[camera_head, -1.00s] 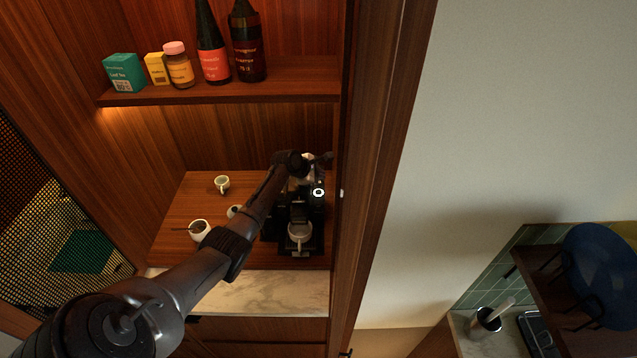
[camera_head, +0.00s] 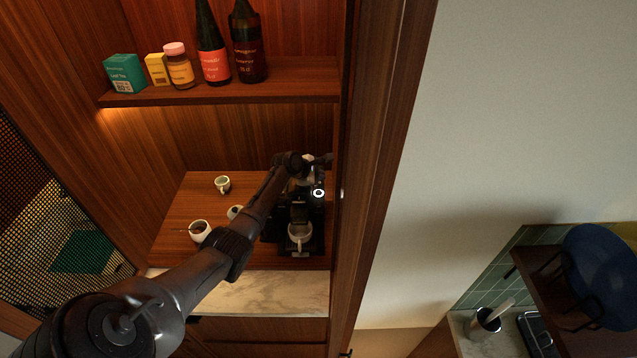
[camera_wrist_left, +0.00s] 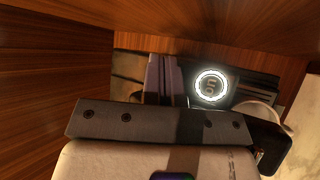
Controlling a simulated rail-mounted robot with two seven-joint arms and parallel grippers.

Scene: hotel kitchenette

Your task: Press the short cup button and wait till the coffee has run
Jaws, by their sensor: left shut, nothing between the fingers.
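The black coffee machine (camera_head: 316,215) stands at the right end of the wooden counter. A lit white ring button (camera_head: 318,193) shows on it. In the left wrist view the glowing ring (camera_wrist_left: 211,87) carries a mark like an S. A light cup (camera_head: 299,232) sits on the machine's front tray, and its pale rim (camera_wrist_left: 262,113) shows in the left wrist view. My left gripper (camera_head: 309,170) is shut and empty, over the upper part of the machine near the lit button. Its fingertips are hard to make out, so I cannot tell whether they touch anything. My right gripper is not in view.
A small cup (camera_head: 222,183) and a bowl with a spoon (camera_head: 200,231) stand left of the machine. My left arm partly covers another small cup (camera_head: 234,211). A shelf (camera_head: 225,94) with bottles and boxes is above. The cabinet side wall (camera_head: 370,200) is close on the right.

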